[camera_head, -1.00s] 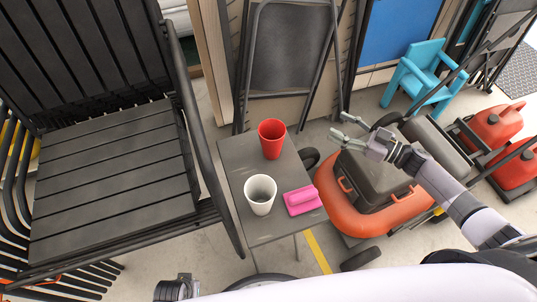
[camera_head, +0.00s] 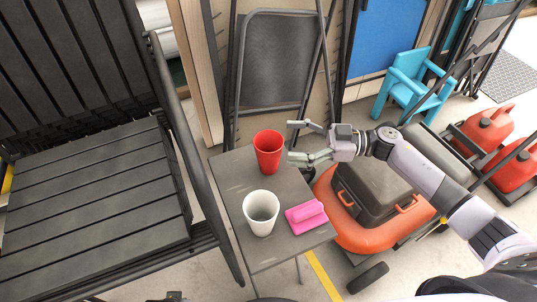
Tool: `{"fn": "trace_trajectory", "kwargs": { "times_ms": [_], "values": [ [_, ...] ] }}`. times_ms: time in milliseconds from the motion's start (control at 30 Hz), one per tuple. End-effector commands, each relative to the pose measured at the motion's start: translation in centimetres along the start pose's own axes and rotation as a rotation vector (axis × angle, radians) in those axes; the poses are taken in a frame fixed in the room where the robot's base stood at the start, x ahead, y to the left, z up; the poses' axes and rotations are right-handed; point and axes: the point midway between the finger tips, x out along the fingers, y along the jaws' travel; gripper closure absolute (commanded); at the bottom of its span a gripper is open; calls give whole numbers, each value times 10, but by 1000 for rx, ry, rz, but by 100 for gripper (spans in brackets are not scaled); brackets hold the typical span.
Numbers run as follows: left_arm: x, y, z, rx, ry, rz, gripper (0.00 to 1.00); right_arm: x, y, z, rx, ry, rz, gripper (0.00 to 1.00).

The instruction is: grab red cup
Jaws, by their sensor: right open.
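The red cup (camera_head: 268,153) stands upright near the back of a small grey side table (camera_head: 262,258). My right gripper (camera_head: 292,141) comes in from the right with its fingers spread, pointing left at the cup. Its fingertips are close to the cup's right side, and the gap between them looks empty. Whether a fingertip touches the cup is hard to tell. My left gripper cannot be made out in this view.
A white cup (camera_head: 261,213) and a pink object (camera_head: 306,216) stand on the same table, in front of the red cup. A dark slatted chair (camera_head: 95,205) stands at left, a folded chair (camera_head: 275,62) behind, and an orange mower (camera_head: 365,228) at right.

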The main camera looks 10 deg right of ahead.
Motion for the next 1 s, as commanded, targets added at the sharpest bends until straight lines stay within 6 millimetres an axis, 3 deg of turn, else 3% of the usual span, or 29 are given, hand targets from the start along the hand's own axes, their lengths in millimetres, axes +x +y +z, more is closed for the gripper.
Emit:
{"fn": "trace_trajectory", "kwargs": {
  "times_ms": [233, 533, 833, 1000],
  "values": [
    [0, 0, 0, 0, 0, 0, 100, 18, -1, 1, 0, 2, 0, 20],
    [-9, 0, -10, -1, 13, 0, 100, 59, -2, 2, 0, 2, 1, 20],
    [-11, 0, -10, -2, 14, 0, 100, 63, -2, 3, 1, -1, 2, 21],
    [-9, 0, -6, -2, 7, 0, 100, 63, -2, 3, 1, -1, 2, 32]
  ]
}}
